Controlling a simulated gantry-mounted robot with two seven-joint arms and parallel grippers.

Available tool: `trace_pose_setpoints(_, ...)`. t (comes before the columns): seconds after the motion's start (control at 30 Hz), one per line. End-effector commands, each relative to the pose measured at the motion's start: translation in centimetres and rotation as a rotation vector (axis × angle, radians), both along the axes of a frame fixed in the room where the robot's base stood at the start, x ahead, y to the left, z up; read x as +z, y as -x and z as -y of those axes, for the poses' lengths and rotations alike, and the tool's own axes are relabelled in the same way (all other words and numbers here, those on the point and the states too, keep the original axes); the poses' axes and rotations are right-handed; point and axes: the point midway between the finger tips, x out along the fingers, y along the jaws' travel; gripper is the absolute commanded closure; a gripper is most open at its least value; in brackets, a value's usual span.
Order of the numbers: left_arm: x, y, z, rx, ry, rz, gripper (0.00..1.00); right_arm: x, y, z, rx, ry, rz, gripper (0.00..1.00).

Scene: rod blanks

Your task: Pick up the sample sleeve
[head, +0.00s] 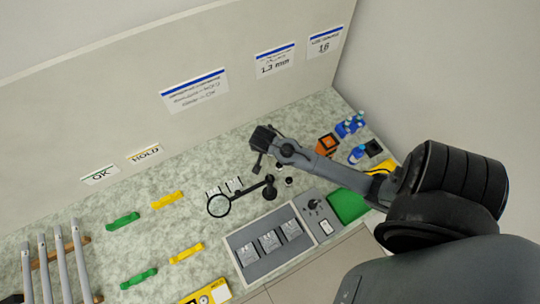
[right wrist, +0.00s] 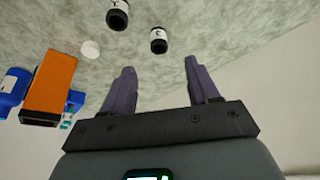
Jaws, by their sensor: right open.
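Two short dark cylinders with white lettered ends, which look like sleeves, show in the right wrist view: one at the top (right wrist: 117,15) and one lower and to the right (right wrist: 158,40). I cannot tell which is the sample sleeve. In the head view, small cylinders (head: 289,181) stand on the bench just below my right forearm. My right gripper (head: 258,158) is above the bench, near them. In the right wrist view its two fingers (right wrist: 155,85) are spread with nothing between them. The cylinders lie beyond the fingertips, apart from them. My left gripper is not in view.
An orange block (head: 326,144) and blue bottles (head: 351,125) stand to the right. A magnifier (head: 219,205) is left of the cylinders. A grey tray (head: 244,248) with plates, a control box (head: 318,215) and a green mat (head: 347,205) lie in front. A white disc (right wrist: 90,49) lies nearby.

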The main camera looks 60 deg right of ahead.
Motion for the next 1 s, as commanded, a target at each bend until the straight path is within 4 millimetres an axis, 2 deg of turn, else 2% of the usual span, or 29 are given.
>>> trace_pose_setpoints(0.3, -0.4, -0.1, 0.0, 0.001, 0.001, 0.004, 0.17, -3.9, -0.6, 1.8, -0.019, 0.001, 0.003, 0.4)
trace_pose_setpoints(0.57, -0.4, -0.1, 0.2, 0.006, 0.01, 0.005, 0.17, -5.3, -0.7, 2.3, -0.018, 0.001, 0.004, 0.4)
trace_pose_setpoints(0.9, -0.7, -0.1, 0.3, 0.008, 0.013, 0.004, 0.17, -8.9, -1.2, 4.0, -0.018, 0.002, 0.003, 0.4)
trace_pose_setpoints(1.0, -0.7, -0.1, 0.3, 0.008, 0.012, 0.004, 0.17, -9.5, -1.2, 4.2, -0.017, 0.002, 0.002, 0.4)
